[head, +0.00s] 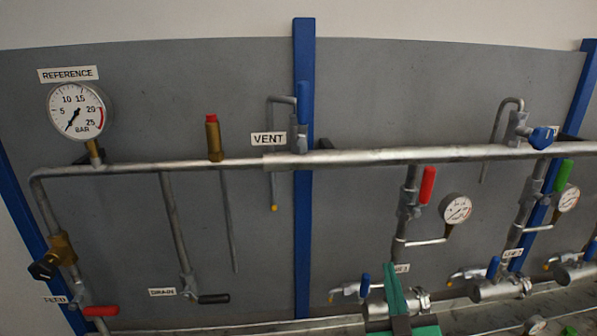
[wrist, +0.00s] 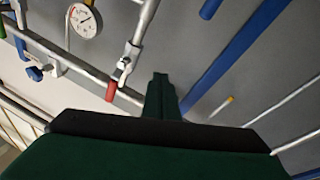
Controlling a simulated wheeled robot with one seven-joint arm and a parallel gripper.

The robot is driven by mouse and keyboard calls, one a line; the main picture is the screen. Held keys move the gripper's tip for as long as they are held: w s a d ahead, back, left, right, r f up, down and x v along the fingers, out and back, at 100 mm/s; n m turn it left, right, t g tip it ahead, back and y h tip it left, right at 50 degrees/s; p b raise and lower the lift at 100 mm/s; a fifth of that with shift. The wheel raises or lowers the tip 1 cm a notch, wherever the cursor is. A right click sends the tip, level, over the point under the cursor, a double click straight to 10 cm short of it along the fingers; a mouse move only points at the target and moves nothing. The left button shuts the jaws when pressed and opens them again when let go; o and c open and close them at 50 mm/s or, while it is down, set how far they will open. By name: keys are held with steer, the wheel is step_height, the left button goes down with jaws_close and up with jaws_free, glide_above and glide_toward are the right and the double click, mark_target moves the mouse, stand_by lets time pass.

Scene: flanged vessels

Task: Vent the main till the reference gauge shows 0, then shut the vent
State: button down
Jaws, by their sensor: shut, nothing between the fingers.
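The reference gauge (head: 80,111) is at the upper left in the head view. Its needle points down-left, at or near the bottom of the scale, below 5. The main (head: 400,154) runs across the panel. The vent valve (head: 298,138) stands on it beside the VENT label (head: 268,139). Its blue handle (head: 304,98) points up, roughly in line with the valve body, before a blue post. The vent's bent outlet pipe ends in a yellow tip (head: 274,208). My gripper (head: 393,275) is low, right of and below the vent; its fingers (wrist: 161,80) are shut and empty, apart from the vent handle.
A red line handle (head: 428,186) and a small gauge (head: 457,208) are right of the vent. A drain valve with a black handle (head: 213,299) and a feed valve with a red handle (head: 101,311) are lower left. A brass fitting (head: 213,140) tops the main.

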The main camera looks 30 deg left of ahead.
steer(key=a+r+n+g+y, duration=0.25)
steer(key=r+n+y, duration=0.2)
steer(key=r, duration=0.55)
steer(key=n+g+y, duration=0.2)
steer(key=n+g, duration=0.7)
steer(key=n, duration=0.9)
glide_toward(298, 104)
steer(key=s, duration=0.5)
steer(key=x, duration=1.1)
steer(key=shift+w+d+r, duration=0.2)
steer(key=shift+w+d, duration=1.1)
steer(key=shift+w, duration=0.1)
steer(key=shift+a, duration=0.1)
